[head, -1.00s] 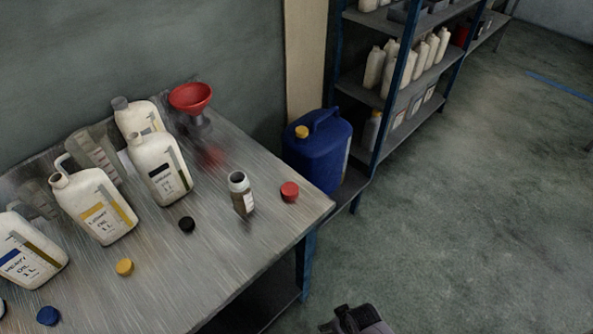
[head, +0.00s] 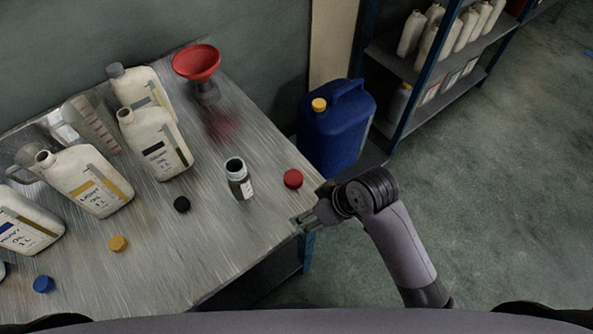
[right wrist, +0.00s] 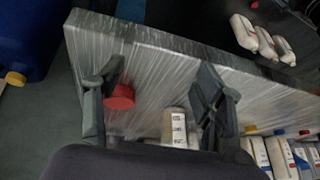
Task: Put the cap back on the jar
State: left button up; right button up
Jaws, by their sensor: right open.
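The open jar (head: 239,180), small with a dark mouth and white label, stands upright on the table. It also shows in the right wrist view (right wrist: 174,128). The red cap (head: 293,179) lies on the table to the right of the jar, apart from it; the right wrist view shows it too (right wrist: 120,97). My right gripper (head: 301,222) is open and empty at the table's right edge, nearer than the cap. In the right wrist view its open fingers (right wrist: 160,72) frame the cap near the left finger. My left gripper is not in view.
Several oil bottles (head: 95,182) stand on the left of the table (head: 205,245). Black (head: 182,204), yellow (head: 118,243) and blue (head: 43,284) caps lie in front of them. A red funnel (head: 197,63) stands behind. A blue canister (head: 336,130) is beyond the right edge.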

jog(key=w+a+r+n, duration=0.1)
jog(key=a, duration=0.1)
jog(key=w+a+r+n, duration=0.1)
jog(key=r+n, duration=0.1)
jog(key=w+a+r+n+g, duration=0.1)
jog(key=a, duration=0.1)
jog(key=shift+w+a+r+n+y, duration=0.15)
jog(key=shift+a+r+n+y, duration=0.15)
jog(key=shift+a+r, duration=0.1)
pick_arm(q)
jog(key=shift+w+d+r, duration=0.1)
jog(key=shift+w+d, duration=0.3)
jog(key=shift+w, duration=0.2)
pick_arm(e)
jog(key=w+d+r+n+g+h, duration=0.1)
jog(key=w+r+n+h, duration=0.1)
jog(key=r, duration=0.4)
jog(key=w+r+n+h, duration=0.3)
jog(key=w+r+n, duration=0.2)
jog(key=n, duration=0.2)
jog(key=shift+w+d+r+g, duration=0.25)
jog(key=shift+d+r+g, duration=0.15)
jog(key=shift+f, duration=0.15)
pick_arm(q)
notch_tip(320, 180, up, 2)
jog(key=shift+p, duration=1.1)
pick_arm(e)
send_over(294, 176)
notch_tip(294, 176, down, 12)
